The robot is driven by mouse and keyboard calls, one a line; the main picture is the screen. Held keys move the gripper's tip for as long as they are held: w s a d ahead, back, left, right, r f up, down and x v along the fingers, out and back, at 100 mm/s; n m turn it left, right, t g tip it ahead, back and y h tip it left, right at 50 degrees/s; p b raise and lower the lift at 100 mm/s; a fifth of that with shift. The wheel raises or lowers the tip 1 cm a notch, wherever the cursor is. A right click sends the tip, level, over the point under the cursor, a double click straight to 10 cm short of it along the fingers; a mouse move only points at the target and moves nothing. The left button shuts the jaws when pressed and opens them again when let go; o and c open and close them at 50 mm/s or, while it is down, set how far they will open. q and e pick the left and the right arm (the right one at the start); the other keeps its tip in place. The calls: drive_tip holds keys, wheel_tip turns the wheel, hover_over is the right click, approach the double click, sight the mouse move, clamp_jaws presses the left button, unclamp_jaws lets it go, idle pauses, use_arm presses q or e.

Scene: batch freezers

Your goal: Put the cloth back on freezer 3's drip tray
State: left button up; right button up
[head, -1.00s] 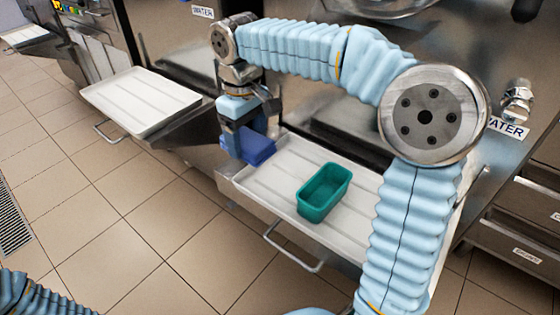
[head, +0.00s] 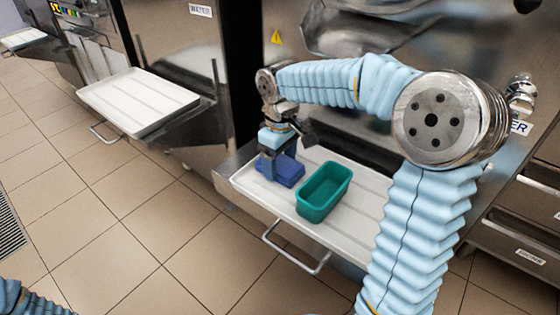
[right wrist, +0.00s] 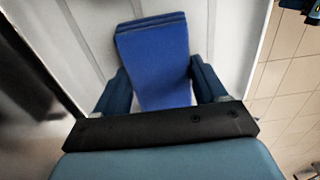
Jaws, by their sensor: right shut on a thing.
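The folded blue cloth (head: 288,172) is at the left end of a white drip tray (head: 367,212), beside the green tub. It touches the tray or hangs just above it; I cannot tell which. My right gripper (head: 279,164) points down and is shut on the cloth. In the right wrist view the cloth (right wrist: 155,58) sits between the two dark blue fingers (right wrist: 161,88), with the pale tray around it. No freezer number is readable here. Only a piece of my left arm shows at the bottom left; its gripper is out of view.
A green tub (head: 323,192) stands on the same tray, just right of the cloth. A metal handle (head: 296,250) sticks out at the tray's front. Another white tray (head: 138,101), empty, is at the left by the neighbouring freezer. Tiled floor lies in front.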

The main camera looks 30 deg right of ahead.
sight(280, 163)
drive_tip(key=o, duration=1)
wheel_tip(280, 163, up, 12)
drive_tip(key=shift+p, duration=1.2)
